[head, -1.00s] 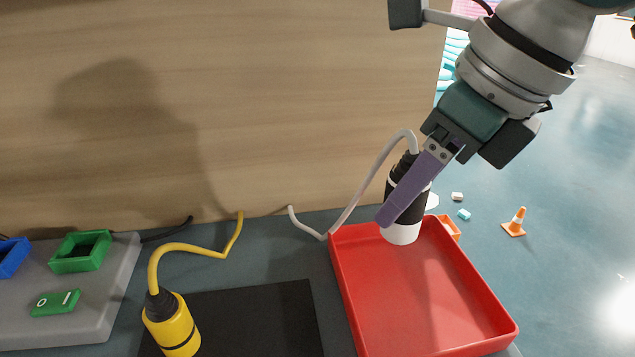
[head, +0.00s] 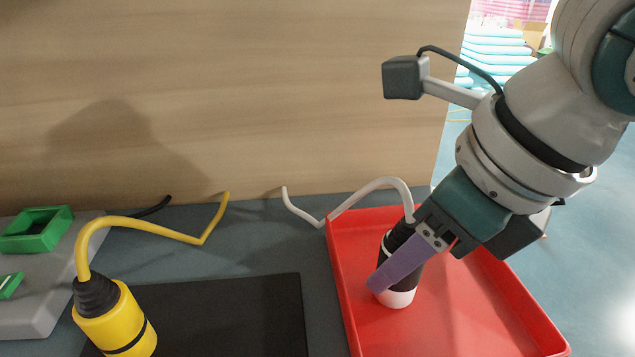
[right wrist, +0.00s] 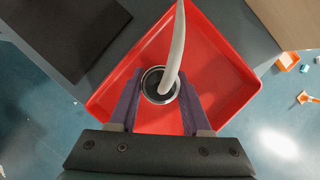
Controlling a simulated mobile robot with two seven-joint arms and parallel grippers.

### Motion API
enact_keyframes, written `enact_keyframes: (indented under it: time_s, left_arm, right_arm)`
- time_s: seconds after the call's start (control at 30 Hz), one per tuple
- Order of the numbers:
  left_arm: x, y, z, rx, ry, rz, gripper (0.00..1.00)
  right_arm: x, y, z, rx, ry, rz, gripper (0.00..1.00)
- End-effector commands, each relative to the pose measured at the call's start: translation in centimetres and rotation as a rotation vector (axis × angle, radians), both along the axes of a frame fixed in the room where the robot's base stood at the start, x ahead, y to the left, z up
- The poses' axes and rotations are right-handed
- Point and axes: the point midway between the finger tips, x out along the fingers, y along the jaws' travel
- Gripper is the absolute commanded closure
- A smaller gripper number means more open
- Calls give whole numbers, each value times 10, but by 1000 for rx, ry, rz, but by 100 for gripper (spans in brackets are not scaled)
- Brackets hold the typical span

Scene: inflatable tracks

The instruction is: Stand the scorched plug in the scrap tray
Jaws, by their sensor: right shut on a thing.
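The scorched plug (head: 398,296) is white with a blackened upper body and a white cable rising from its top. It stands close to upright, slightly tilted, inside the red scrap tray (head: 480,318); I cannot tell whether its base touches the floor. My right gripper (head: 380,284) is shut on the plug, with its purple fingers along its sides. In the right wrist view the plug (right wrist: 160,84) sits between both fingers, seen from above, with the tray (right wrist: 215,70) around it. My left gripper is not in view.
A yellow plug (head: 118,320) with a yellow cable stands at the left by a black mat (head: 235,315). A grey block (head: 40,300) with green sockets (head: 38,230) is at the far left. A wooden panel (head: 250,90) rises behind. The tray's right part is empty.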

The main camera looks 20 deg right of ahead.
Motion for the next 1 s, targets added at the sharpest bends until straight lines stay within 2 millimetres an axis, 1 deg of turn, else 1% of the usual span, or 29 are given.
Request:
enact_keyframes:
  time_s: [0.03, 0.07, 0.3, 0.33, 0.53, 0.67, 0.77, 1.0]
  left_arm:
    - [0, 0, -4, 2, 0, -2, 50]
    - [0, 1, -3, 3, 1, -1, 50]
    - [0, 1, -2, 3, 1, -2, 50]
    - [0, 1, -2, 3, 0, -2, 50]
    - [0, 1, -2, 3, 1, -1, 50]
    - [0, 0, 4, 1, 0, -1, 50]
    - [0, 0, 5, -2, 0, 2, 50]
    - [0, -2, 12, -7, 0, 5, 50]
  right_arm:
    - [0, 0, -3, 0, 0, 0, 100]
    - [0, 0, -3, 0, 0, 0, 51]
    - [0, 0, -2, 0, 1, 0, 24]
    - [0, 0, -2, 0, 1, 0, 22]
    - [0, 0, -2, 0, 1, 0, 22]
    - [0, -1, 5, -1, 0, 0, 22]
    - [-5, -3, 18, -2, -3, 2, 22]
    - [-24, -13, 70, -3, -5, 1, 22]
